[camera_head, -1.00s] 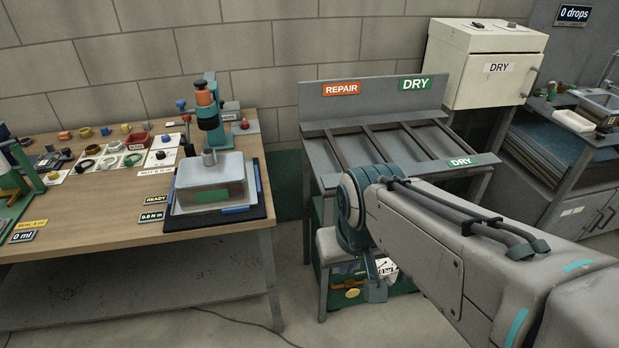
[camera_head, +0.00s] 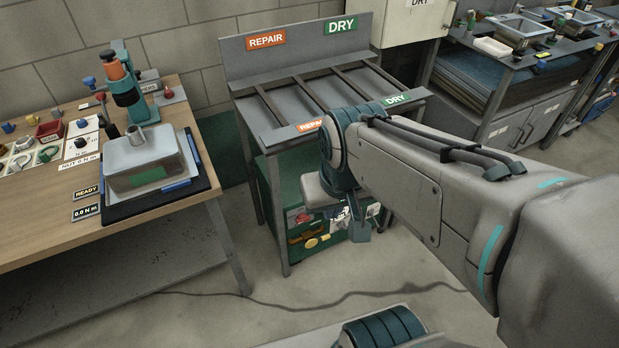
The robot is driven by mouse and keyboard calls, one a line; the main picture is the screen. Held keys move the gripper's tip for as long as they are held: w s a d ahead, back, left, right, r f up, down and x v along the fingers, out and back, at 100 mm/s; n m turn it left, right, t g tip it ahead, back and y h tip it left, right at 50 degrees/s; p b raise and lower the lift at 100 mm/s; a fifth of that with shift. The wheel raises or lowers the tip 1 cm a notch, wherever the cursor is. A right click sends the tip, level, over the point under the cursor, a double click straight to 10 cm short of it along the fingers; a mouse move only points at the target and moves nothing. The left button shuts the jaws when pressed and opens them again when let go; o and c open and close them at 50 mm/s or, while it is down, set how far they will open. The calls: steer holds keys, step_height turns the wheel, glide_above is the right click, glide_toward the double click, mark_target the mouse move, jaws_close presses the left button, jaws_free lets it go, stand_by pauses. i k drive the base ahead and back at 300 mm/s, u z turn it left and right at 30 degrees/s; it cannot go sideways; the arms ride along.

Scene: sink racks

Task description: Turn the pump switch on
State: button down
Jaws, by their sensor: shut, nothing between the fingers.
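I cannot make out the pump switch in this view. My arm hides the right part of the rack.
A wooden bench (camera_head: 40,230) with a teal press (camera_head: 126,95) and a grey box (camera_head: 143,158) is on the left. A white cabinet (camera_head: 405,25) and a sink bench (camera_head: 480,75) stand behind right. A cable (camera_head: 335,300) crosses the floor.

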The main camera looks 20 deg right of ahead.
mark_target(300, 219)
steer(key=u, duration=1.75)
steer(key=i, duration=0.85)
steer(key=z, duration=2.6)
